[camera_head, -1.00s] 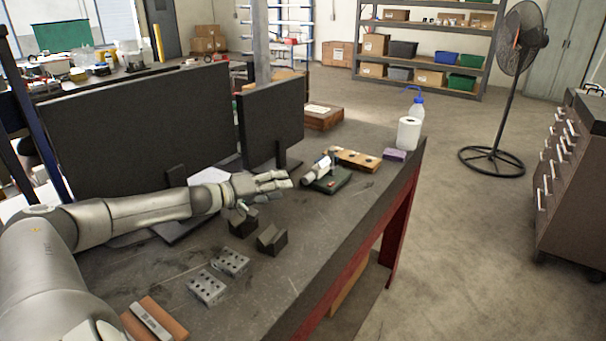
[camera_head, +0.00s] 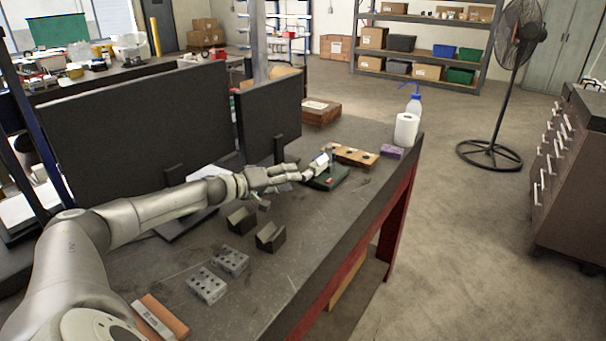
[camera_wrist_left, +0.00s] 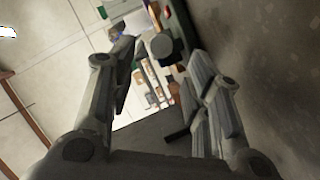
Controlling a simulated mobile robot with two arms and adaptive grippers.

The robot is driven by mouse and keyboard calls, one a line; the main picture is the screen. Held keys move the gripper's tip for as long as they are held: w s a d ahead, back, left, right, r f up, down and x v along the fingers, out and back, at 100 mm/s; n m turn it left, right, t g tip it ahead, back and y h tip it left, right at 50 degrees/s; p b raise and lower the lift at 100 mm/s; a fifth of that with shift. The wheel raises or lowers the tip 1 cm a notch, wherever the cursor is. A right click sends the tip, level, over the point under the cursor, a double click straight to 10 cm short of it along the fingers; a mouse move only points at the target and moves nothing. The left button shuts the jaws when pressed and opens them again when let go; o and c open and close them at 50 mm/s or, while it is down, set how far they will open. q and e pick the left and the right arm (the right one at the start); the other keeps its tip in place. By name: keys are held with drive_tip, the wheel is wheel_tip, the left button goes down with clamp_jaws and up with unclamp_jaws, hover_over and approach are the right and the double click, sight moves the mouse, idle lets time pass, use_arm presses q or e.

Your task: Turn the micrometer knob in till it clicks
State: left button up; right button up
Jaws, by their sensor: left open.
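The micrometer (camera_head: 321,161) sits on its dark green base (camera_head: 330,179) near the far right part of the workbench. My left gripper (camera_head: 298,177) is open right beside the micrometer, on its left, with its fingers pointing at it. In the left wrist view, the open jaws of my left gripper (camera_wrist_left: 163,58) frame the round grey end of the micrometer knob (camera_wrist_left: 161,45), which lies near the fingertips. I cannot tell whether a finger touches it. In the head view the fingers hide part of the micrometer's near end. My right gripper is not in view.
A wooden block with holes (camera_head: 350,154) lies just behind the base. A paper roll (camera_head: 406,130) and a purple box (camera_head: 391,152) stand at the bench's right. Dark V-blocks (camera_head: 270,237) and drilled metal blocks (camera_head: 207,285) lie nearer. Monitors (camera_head: 135,125) line the left side.

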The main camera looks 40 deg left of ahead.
sight(304, 173)
use_arm(q)
drive_tip(key=x, duration=0.4)
drive_tip(key=shift+w+d+p, duration=0.1)
drive_tip(key=shift+w+p, duration=0.3)
drive_tip(key=shift+w+d+f, duration=0.15)
drive_tip(key=shift+w+f, duration=0.1)
drive_tip(key=shift+w, duration=0.4)
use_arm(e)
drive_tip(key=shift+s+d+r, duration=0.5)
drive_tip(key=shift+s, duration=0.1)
use_arm(q)
drive_tip(key=shift+c, duration=0.4)
clamp_jaws()
drive_tip(key=shift+r+p, duration=0.2)
drive_tip(key=shift+p, duration=0.65)
drive_tip(key=m+y+p, duration=0.1)
drive_tip(key=p, duration=0.3)
drive_tip(key=m+y+p, duration=0.1)
drive_tip(key=m+p, duration=0.1)
drive_tip(key=p, duration=0.3)
drive_tip(key=shift+d+r+m+g, duration=0.15)
drive_tip(key=shift+m+g, duration=0.15)
drive_tip(key=shift+g, duration=0.1)
drive_tip(key=shift+m+y+p, duration=0.5)
drive_tip(key=shift+m+p, duration=0.2)
drive_tip(key=shift+p, duration=0.45)
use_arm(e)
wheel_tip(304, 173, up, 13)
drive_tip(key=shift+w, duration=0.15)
